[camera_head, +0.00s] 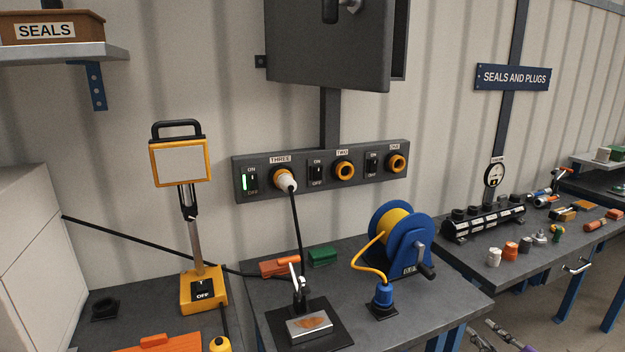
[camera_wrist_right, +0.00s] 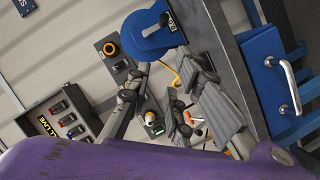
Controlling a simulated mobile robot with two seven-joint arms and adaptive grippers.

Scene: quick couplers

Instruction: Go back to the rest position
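Part of my right gripper (camera_head: 484,338) shows low in the head view, in front of the workbenches and apart from them. In the right wrist view, its grey fingers (camera_wrist_right: 168,100) stand spread apart, with the wall panel showing between them and nothing held. My left gripper is not in view. The wall panel (camera_head: 222,186) has three orange-ringed ports. A white plug (camera_head: 285,181) with a black cable sits in port THREE, whose switch (camera_head: 251,181) is lit green. Ports TWO (camera_head: 344,171) and ONE (camera_head: 397,164) are empty.
A blue hose reel (camera_head: 411,237), a blue coupler (camera_head: 382,296) and a metal block (camera_head: 310,325) stand on the middle bench (camera_head: 445,303). A manifold (camera_head: 483,222) and loose fittings occupy the right bench. A gap separates those benches.

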